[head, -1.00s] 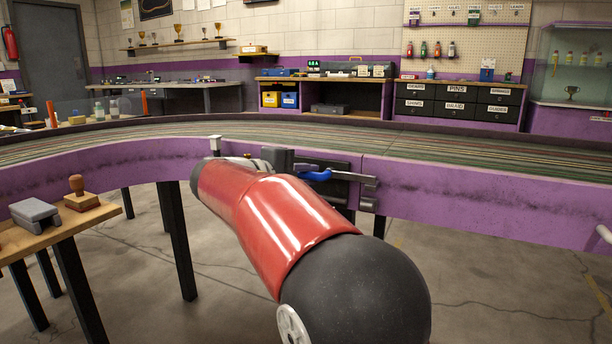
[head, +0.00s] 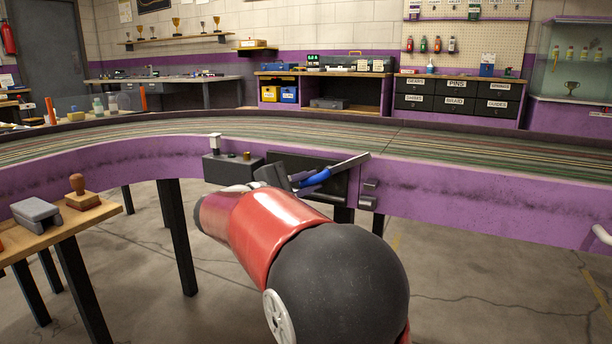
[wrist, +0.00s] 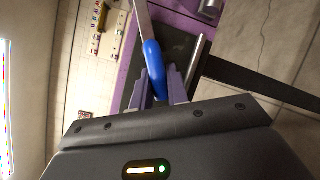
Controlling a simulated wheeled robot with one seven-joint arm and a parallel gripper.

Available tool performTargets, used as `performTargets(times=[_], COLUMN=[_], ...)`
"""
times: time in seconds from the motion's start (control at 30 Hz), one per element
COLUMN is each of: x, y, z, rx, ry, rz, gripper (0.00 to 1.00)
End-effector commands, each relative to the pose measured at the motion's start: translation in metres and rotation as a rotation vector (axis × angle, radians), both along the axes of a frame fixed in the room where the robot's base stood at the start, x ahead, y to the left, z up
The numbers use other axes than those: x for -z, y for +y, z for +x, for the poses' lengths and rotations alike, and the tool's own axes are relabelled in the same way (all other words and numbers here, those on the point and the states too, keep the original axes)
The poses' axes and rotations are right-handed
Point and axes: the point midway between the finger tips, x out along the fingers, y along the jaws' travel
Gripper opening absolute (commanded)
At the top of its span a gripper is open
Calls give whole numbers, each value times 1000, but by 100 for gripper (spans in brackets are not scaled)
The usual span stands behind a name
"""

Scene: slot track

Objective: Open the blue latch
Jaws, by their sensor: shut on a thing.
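The blue latch (head: 315,178) is a metal bar with a blue grip, mounted on a dark plate (head: 341,186) on the purple track wall. Its bar (head: 350,163) tilts up to the right, with its free end above the grey catch brackets (head: 369,194). My gripper (head: 296,181) is at the blue grip, partly hidden by my red arm. In the wrist view my gripper (wrist: 163,92) has its fingers on both sides of the blue grip (wrist: 153,66) and is shut on it. The bar's pivot end is hidden behind my gripper.
A grey box (head: 228,168) with a white-topped post and a brass knob sits left of the latch. A small wooden table (head: 88,216) with a grey block and a stamp stands at left. The track surface (head: 440,140) runs behind. The floor at right is clear.

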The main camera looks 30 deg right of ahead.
Motion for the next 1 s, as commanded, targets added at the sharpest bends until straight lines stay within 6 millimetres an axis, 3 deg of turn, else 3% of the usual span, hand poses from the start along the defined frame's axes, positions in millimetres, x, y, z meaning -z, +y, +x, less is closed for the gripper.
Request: performTargets(times=[0.6,1.0], x=[14,19], y=[-10,-15], z=[-13,-20], rx=[0,-1], ry=[458,659], rz=[-354,-512], gripper=[0,0])
